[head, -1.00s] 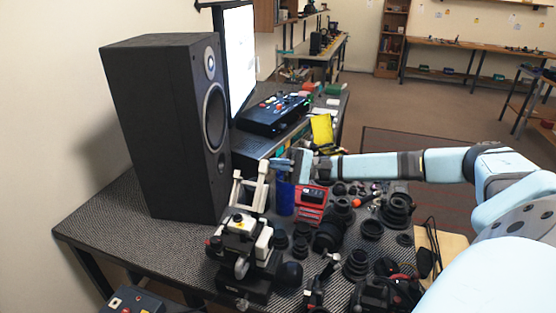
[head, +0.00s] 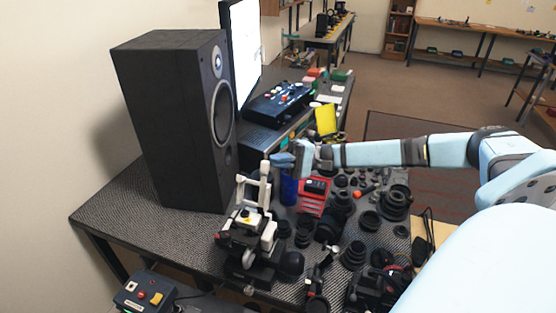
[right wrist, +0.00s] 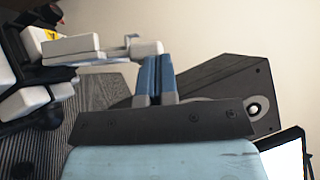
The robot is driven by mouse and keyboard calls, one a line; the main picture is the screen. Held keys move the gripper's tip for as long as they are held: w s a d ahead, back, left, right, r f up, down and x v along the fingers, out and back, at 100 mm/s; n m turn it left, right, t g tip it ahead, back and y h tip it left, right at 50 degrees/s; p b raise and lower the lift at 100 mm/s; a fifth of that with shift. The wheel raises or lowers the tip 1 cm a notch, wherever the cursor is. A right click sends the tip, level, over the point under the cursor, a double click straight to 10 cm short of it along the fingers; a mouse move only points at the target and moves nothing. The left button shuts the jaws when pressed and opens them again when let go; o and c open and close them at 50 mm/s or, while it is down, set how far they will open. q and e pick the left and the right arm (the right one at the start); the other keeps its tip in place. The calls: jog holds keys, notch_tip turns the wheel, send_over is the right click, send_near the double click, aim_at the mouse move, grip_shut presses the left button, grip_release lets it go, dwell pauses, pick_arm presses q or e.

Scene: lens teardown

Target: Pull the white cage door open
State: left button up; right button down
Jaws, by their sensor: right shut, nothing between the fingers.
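The white cage door (head: 265,187) is a white frame standing up from the small black and white machine (head: 248,240) on the bench. In the right wrist view a white bar with a rounded end (right wrist: 146,47) belongs to this frame. My right gripper (head: 281,160) reaches in from the right, beside the top of the frame. Its blue fingers (right wrist: 155,73) are shut with nothing between them, their tips at or just beside the rounded bar end. I cannot tell whether they touch it. My left gripper is not in view.
A tall black speaker (head: 172,120) stands close behind the machine. A blue cylinder (head: 288,190), a red case (head: 313,196) and several black lens parts (head: 328,230) crowd the bench on the right. The patterned bench top (head: 130,205) is clear at the left.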

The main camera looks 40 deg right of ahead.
jog(key=b+v, duration=0.3)
jog(key=v, duration=1)
jog(key=shift+d, duration=0.35)
jog(key=shift+s+f, duration=0.1)
jog(key=shift+s, duration=0.05)
